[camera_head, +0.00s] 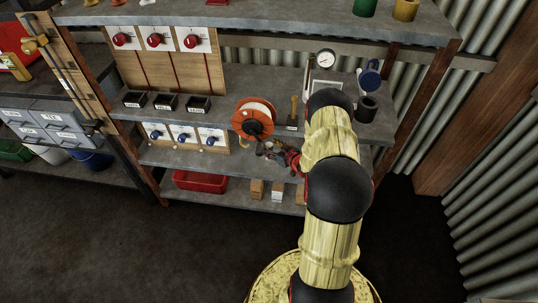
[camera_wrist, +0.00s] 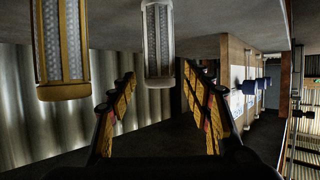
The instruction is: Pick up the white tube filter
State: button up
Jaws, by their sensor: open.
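The white tube filter (camera_wrist: 158,45) shows in the upper middle of the wrist view, a white-ended cylinder with a grey mesh side. It stands against a grey shelf surface (camera_wrist: 112,18), which appears at the top as if the view were upside down. A similar yellow tube filter (camera_wrist: 61,45) is to its left. My gripper (camera_wrist: 158,78) is open, its two fingers spread either side of the white filter's line, with nothing between them. In the head view my gripper (camera_head: 272,150) is small and partly hidden by my arm at the middle shelves. I cannot make out the filters there.
An orange reel (camera_head: 253,118) stands on the shelf just above my gripper. Wooden blocks (camera_head: 257,189) and a red tray (camera_head: 200,181) are on the bottom shelf. Blue-knobbed panels (camera_head: 183,138) stand to the left. The floor (camera_head: 120,250) in front is clear.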

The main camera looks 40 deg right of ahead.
jog(key=shift+w+f, duration=0.2)
jog(key=shift+w, duration=0.25)
jog(key=shift+c, duration=0.9)
jog(key=c, duration=1.1)
jog(key=shift+r, duration=0.15)
